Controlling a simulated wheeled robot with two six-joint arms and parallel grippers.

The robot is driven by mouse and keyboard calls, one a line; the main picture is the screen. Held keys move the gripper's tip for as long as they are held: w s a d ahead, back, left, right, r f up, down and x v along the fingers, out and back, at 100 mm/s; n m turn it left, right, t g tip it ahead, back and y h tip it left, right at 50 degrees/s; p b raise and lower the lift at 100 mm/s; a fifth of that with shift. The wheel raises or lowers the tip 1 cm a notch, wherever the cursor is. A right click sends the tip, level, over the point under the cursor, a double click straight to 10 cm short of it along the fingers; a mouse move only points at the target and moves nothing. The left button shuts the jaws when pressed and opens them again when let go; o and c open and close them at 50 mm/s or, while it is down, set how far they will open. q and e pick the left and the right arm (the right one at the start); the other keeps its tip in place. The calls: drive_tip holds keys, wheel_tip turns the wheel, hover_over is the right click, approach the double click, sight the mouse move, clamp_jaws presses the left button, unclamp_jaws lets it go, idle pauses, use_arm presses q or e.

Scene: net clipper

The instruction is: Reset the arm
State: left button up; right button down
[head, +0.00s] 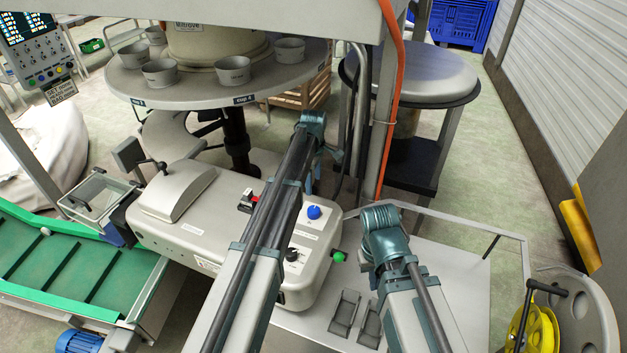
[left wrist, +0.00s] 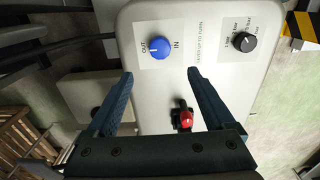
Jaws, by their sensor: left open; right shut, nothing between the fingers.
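The grey clipper machine (head: 170,235) stands left of centre. Its blue knob (head: 314,212), marked OUT and IN, shows in the left wrist view (left wrist: 168,47) above the space between my fingers. A black knob (left wrist: 241,40) with bar markings is right of it. A red switch (left wrist: 186,119) on a black base lies lower, between the fingers; it also shows in the head view (head: 252,198). My left gripper (left wrist: 158,74) is open and empty, over the machine; contact cannot be told. My right gripper is not visible.
A green button (head: 338,256) is on the machine's right end. A round table with several grey cups (head: 160,72) stands behind. A grey post (head: 383,110) with an orange hose rises behind my arms. A yellow reel (head: 541,328) is at lower right. Floor at right is free.

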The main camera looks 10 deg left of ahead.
idle(0.4)
use_arm(q)
drive_tip(key=s+d+f+m+b, duration=0.3)
drive_tip(key=s+m, duration=0.3)
drive_tip(key=s, duration=0.5)
drive_tip(key=s+d+f+m+b, duration=0.3)
drive_tip(key=s+m, duration=0.4)
drive_tip(key=s, duration=0.3)
drive_tip(key=s+d+f+m+y+b, duration=0.1)
drive_tip(key=s+d+f+m+b, duration=0.2)
drive_tip(key=s, duration=0.8)
drive_tip(key=f+m+b, duration=0.1)
drive_tip(key=m+b, duration=0.1)
drive_tip(key=m, duration=0.1)
drive_tip(key=shift+s+d+f+m, duration=0.2)
drive_tip(key=shift+s+f+m, duration=0.1)
drive_tip(key=shift+m, duration=0.1)
use_arm(e)
wheel_tip(320, 180, down, 11)
drive_tip(key=shift+a+r, duration=0.15)
